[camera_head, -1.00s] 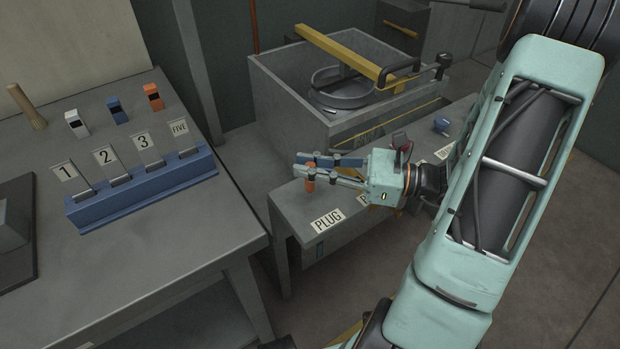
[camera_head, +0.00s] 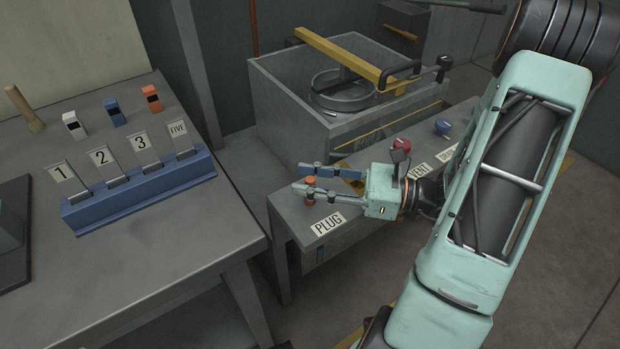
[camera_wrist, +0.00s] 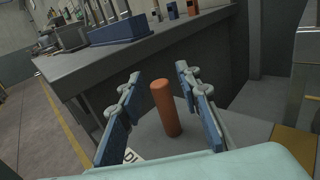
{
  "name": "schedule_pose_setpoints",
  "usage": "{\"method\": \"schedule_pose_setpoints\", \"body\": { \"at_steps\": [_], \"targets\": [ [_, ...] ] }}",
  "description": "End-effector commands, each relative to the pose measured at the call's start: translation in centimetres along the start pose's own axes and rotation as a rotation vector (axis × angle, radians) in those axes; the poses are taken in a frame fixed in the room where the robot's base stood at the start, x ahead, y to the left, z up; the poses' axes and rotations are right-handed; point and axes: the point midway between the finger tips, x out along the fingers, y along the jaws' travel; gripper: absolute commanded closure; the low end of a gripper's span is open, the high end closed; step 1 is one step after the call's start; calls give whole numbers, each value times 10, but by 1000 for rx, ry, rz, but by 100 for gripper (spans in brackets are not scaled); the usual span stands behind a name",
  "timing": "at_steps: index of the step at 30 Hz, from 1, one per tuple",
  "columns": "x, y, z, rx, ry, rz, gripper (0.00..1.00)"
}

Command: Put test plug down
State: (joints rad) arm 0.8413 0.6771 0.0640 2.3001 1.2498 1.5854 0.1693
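The test plug (camera_head: 310,192) is a small orange cylinder. It stands upright on the low grey bench (camera_head: 293,226), at the end with the PLUG label (camera_head: 328,224). The wrist view shows the plug (camera_wrist: 166,108) between my two blue-padded fingers, with a visible gap on each side. My gripper (camera_head: 309,179) is open around the plug and holds nothing. In the head view the near finger hides part of the plug. The plug's foot appears to rest on the bench top in the wrist view.
A grey open tank (camera_head: 285,95) with a yellow bar (camera_head: 340,55) stands behind the bench. A red knob (camera_head: 401,145) and a blue knob (camera_head: 442,127) are farther along the bench. A table with a blue numbered rack (camera_head: 140,192) is at left.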

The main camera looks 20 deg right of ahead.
Motion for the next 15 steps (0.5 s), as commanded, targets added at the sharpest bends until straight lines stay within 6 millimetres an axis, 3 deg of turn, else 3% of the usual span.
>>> {"method": "schedule_pose_setpoints", "body": {
  "at_steps": [5,15],
  "targets": [
    [-10,-1,4,0,1,-4,69],
    [-81,-1,5,1,1,-5,69]
  ]
}}
